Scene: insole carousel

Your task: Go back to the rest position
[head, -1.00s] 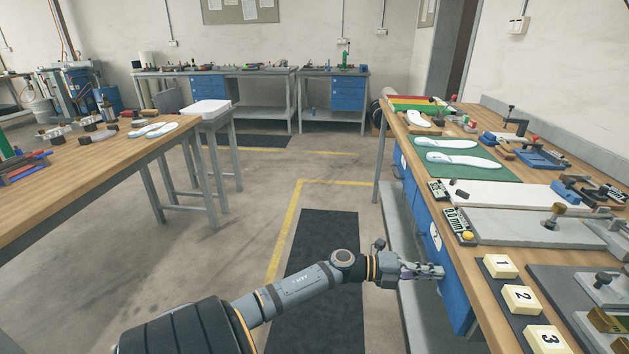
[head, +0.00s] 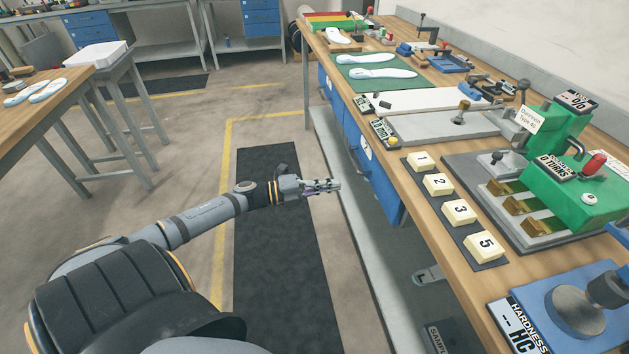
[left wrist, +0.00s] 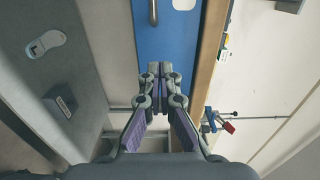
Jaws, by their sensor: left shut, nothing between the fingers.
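My left gripper (head: 332,186) reaches in from the left in the head view, low beside the workbench (head: 432,218) and in front of its blue drawers (head: 384,182). It is shut and empty, apart from the bench. In the left wrist view its fingers (left wrist: 160,72) meet at the tips, with a blue drawer front (left wrist: 166,40) behind them. My right gripper does not show in either view.
The bench carries number blocks (head: 437,185), a green tester (head: 575,190), white insoles (head: 365,59) on a green mat and a blue hardness gauge (head: 545,300). A grey shelf (head: 345,200) runs under it. A dark mat (head: 275,260) lies on open floor. Another table (head: 60,105) stands at left.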

